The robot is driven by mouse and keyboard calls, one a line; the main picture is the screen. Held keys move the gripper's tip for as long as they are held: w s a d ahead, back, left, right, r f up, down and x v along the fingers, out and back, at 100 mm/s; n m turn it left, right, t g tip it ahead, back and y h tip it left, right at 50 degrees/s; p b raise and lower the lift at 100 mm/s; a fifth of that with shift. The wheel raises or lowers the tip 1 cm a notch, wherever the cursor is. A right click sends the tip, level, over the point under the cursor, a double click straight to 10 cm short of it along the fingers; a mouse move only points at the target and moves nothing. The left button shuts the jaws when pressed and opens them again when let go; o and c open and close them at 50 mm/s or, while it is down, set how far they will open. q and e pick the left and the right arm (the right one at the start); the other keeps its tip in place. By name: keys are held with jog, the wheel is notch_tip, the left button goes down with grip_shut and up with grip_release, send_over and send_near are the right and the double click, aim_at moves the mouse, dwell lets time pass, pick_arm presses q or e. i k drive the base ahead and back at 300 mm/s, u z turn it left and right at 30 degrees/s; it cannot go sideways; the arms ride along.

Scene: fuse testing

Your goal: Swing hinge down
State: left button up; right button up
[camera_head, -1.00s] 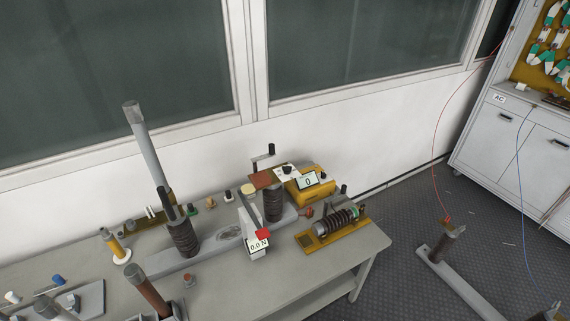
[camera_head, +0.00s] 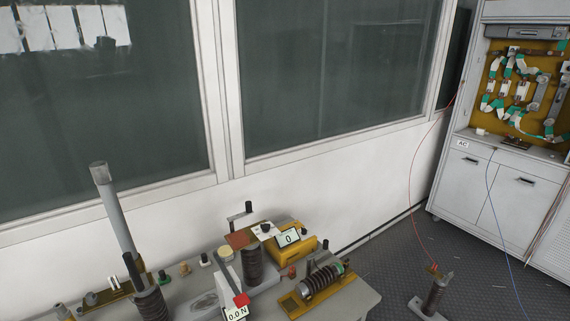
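The hinged part looks to be a long grey tube (camera_head: 115,215) with a darker capped top. It stands raised, leaning a little left, above a dark ribbed insulator (camera_head: 151,303) at the lower left. A second dark ribbed insulator (camera_head: 253,266) stands to the right on the same grey base, with a reddish-brown plate (camera_head: 239,239) near its top. The lower end of the tube is partly hidden by dark fittings. Neither of my grippers is in view.
A window wall stands behind. A grey cabinet (camera_head: 503,190) is at the right, with floor between.

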aim_at(132, 262)
jog(key=z, duration=0.25)
jog(key=k, duration=0.4)
jog(key=u, duration=0.25)
